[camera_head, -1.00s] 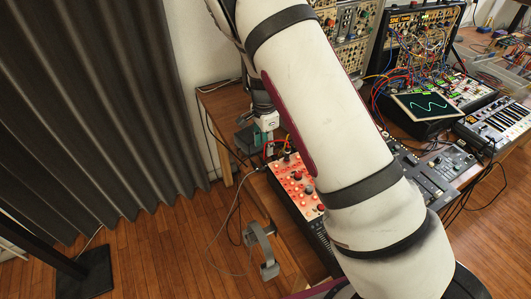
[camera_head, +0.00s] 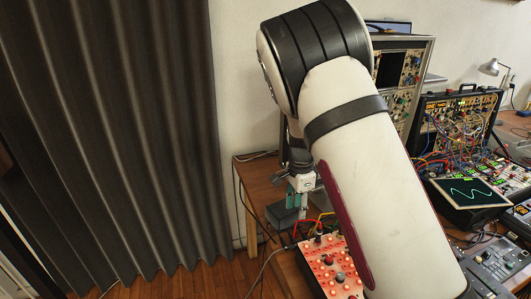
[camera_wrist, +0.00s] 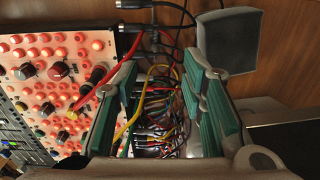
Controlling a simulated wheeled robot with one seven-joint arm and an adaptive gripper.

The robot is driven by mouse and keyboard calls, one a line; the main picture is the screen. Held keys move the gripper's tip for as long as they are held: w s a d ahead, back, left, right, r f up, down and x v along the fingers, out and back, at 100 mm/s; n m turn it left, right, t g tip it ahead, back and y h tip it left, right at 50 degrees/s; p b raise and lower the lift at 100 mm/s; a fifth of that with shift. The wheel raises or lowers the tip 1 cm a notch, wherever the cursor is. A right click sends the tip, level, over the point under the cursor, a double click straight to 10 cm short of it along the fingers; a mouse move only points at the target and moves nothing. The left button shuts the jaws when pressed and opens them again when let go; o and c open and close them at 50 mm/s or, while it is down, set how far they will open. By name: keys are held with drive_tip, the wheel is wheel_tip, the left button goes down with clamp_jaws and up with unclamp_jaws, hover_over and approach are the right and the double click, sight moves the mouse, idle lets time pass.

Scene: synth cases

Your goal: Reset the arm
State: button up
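My arm slants across the head view, with its dark ringed joint at the top. My gripper (camera_head: 294,205), with green finger pads, hangs low beside the arm, near the back end of the wooden table (camera_head: 258,180). In the wrist view my gripper (camera_wrist: 163,90) has its two green-padded fingers well apart, with nothing held between them. Coloured patch cables (camera_wrist: 160,110) show in the gap, beyond the fingers; whether any touches a finger I cannot tell.
A red-lit panel with knobs (camera_wrist: 60,75) lies beside the cables; it also shows in the head view (camera_head: 332,268). A dark grey box (camera_wrist: 228,42) is near the right finger. Synth racks (camera_head: 462,118) and a scope screen (camera_head: 468,191) stand right. A curtain (camera_head: 110,130) hangs left.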

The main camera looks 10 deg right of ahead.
drive_tip(key=s+r+n+t+y, duration=0.2)
drive_tip(key=s+r+n, duration=0.5)
drive_tip(key=s+r, duration=0.9)
drive_tip(key=s+d+r+n+t+h, duration=0.1)
drive_tip(key=s+r+n, duration=0.3)
drive_tip(key=s, duration=0.5)
drive_tip(key=s+r+n+t, duration=0.1)
drive_tip(key=s+r+n, duration=0.2)
drive_tip(key=s, duration=0.6)
drive_tip(key=shift+s+d+r+n+h+p, duration=0.25)
drive_tip(key=shift+d+r+n+h+p, duration=0.15)
drive_tip(key=shift+n, duration=0.4)
